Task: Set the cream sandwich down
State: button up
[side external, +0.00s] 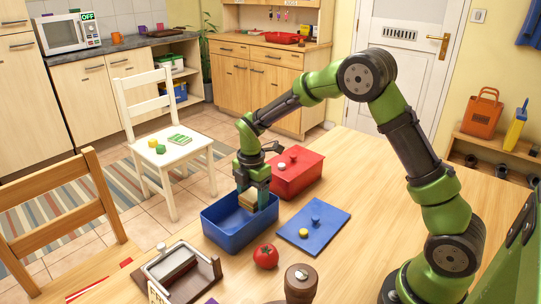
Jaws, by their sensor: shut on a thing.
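My gripper (254,196) points down over the open blue box (232,237) on the wooden table. Its fingers are shut on a small tan, bread-coloured piece, the cream sandwich (247,200). The sandwich is at the mouth of the blue box, inside its outline in this view. I cannot tell whether it touches the box's floor. The fingers partly cover the sandwich, and the box's near wall hides the floor.
A flat blue lid (322,237) with a knob and a yellow piece lies right of the box. A closed red box (297,180) stands behind. A tomato (265,257), a brown mill (299,284) and a brown-based dish (182,273) stand in front.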

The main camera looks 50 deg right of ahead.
aim_at(254, 216)
jog(key=shift+f, duration=2.05)
jog(key=o, duration=0.8)
jog(key=shift+f, duration=0.1)
